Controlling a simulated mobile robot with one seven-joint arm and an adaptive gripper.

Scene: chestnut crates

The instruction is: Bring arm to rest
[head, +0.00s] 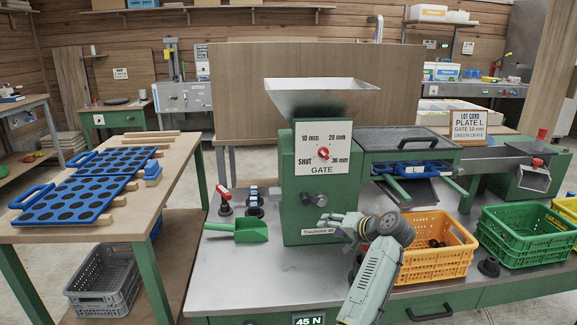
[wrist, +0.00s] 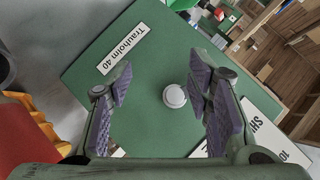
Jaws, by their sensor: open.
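My gripper (head: 335,222) is in front of the lower right part of the green grading machine (head: 296,180), its fingers pointing at the machine's front. In the wrist view my gripper (wrist: 165,95) is open, with its two ridged pads apart and nothing held between them. A round silver knob (wrist: 175,96) on the green front shows in the gap between the pads. I cannot tell how near the fingertips are to it. The "Trauholm 40" label (wrist: 123,50) shows beside the left finger. The gate dial (head: 323,153) sits higher on the machine.
An orange crate (head: 440,262) with dark chestnuts stands close right of my arm, and a green crate (head: 497,247) farther right. A green scoop (head: 240,230) lies left of the machine. The steel bench (head: 255,275) is clear at its front left. Blue perforated plates (head: 75,200) lie on the left table.

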